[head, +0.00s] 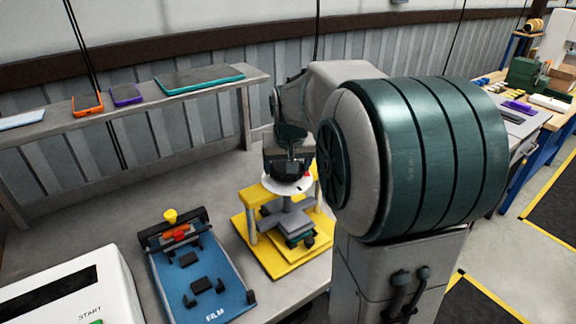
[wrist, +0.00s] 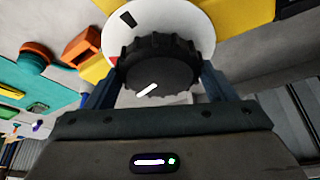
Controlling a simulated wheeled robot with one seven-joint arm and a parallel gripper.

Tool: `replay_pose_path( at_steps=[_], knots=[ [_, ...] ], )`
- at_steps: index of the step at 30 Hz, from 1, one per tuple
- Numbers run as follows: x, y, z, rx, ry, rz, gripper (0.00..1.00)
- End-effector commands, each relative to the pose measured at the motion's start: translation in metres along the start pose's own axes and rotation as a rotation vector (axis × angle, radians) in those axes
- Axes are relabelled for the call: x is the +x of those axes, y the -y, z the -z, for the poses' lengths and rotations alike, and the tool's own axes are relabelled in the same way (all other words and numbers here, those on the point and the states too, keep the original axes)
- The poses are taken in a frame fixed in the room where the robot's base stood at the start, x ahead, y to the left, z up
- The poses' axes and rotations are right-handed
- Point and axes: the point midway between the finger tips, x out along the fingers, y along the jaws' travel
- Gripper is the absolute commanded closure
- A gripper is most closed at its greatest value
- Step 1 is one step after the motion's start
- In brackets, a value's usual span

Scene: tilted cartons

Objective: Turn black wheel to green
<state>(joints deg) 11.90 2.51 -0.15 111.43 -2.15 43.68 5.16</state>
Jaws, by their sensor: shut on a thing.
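The black wheel (wrist: 158,66) is ribbed and has a white pointer line on its face, pointing to the lower left in the wrist view. It sits on a white round dial (wrist: 196,28). The dial shows a black mark (wrist: 127,19) and a red mark at its left edge. I see no green mark on it; part of the dial is hidden. My gripper (wrist: 160,77) is shut on the wheel, one finger on each side. In the head view my gripper comes down from above over the white dial (head: 279,187), on a yellow stand (head: 249,222).
A blue tray (head: 213,287) marked FILM, with black parts and a yellow knob, lies left of the stand. A white box (head: 66,292) marked START is at the lower left. A shelf (head: 135,98) with several flat cases runs behind.

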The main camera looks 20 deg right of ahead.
Motion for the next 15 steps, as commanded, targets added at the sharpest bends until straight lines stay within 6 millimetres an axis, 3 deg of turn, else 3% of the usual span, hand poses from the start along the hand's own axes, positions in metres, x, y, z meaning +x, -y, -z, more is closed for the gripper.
replay_pose_path(
  at_steps=[7,8,9,10,15],
  knots=[
    [-0.0009,0.0001,0.0009,0.001,-0.003,0.000,0.46],
    [-0.0009,0.0001,0.0009,0.001,-0.003,0.000,0.17],
    [-0.0009,0.0001,0.0009,0.001,-0.003,0.000,0.06],
    [-0.0008,0.0001,0.0008,0.001,-0.003,0.000,0.01],
    [-0.0005,-0.0001,0.0005,0.000,-0.002,0.000,0.01]
  ],
)
